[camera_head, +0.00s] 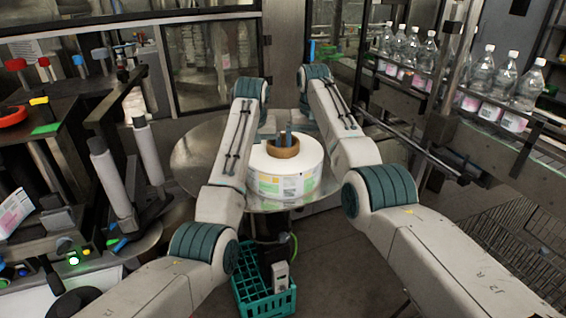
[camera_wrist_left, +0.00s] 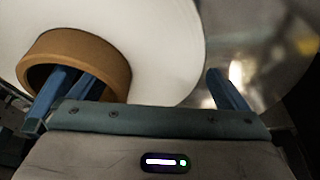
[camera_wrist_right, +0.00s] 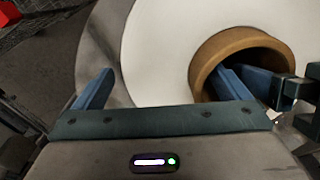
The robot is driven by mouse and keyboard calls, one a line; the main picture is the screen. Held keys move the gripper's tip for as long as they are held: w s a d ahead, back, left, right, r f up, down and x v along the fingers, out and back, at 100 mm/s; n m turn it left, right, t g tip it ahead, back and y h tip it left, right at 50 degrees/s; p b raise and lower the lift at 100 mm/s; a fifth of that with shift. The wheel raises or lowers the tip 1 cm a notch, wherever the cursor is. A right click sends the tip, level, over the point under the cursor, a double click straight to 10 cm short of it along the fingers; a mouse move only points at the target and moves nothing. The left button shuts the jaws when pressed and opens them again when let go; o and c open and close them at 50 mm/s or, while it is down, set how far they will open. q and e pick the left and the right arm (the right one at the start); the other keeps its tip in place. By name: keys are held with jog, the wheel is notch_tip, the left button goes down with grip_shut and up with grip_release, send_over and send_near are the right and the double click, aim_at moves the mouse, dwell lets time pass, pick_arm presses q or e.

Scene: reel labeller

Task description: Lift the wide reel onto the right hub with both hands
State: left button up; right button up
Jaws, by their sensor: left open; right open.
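The wide reel (camera_head: 285,187), white with a brown core (camera_head: 283,152) and printed labels on its side, lies flat on a round steel disc (camera_head: 195,160) between my arms. My left gripper (camera_wrist_left: 150,80) is open, with one blue finger in the core opening and the other beyond the outer rim of the reel (camera_wrist_left: 165,45). My right gripper (camera_wrist_right: 163,75) is open in the same way across the reel (camera_wrist_right: 160,60). Fingers of both grippers show close together in the core. Finger contact with the reel cannot be told. I cannot make out the right hub.
Two white rollers (camera_head: 112,175) stand on the machine at left. A teal crate (camera_head: 262,296) with a grey item sits on the floor below the disc. Bottles (camera_head: 482,70) line a conveyor at right. A steel frame (camera_head: 440,130) stands right of my right arm.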

pick_arm(q)
jog(key=shift+w+f, duration=0.3)
jog(key=shift+f, duration=0.3)
pick_arm(e)
jog(key=shift+w+f, duration=0.2)
jog(key=shift+f, duration=0.4)
pick_arm(q)
jog(key=shift+s+r, duration=0.1)
jog(key=shift+s, duration=0.05)
jog(key=c, duration=0.7)
pick_arm(e)
jog(key=shift+s+r, duration=0.1)
jog(key=shift+s, duration=0.05)
jog(key=c, duration=0.7)
pick_arm(q)
jog(key=c, duration=1.4)
pick_arm(e)
grip_shut()
pick_arm(q)
jog(key=shift+r, duration=0.15)
grip_shut()
pick_arm(e)
jog(key=shift+r, duration=0.15)
pick_arm(q)
jog(key=shift+w, duration=0.2)
pick_arm(e)
jog(key=shift+w, duration=0.2)
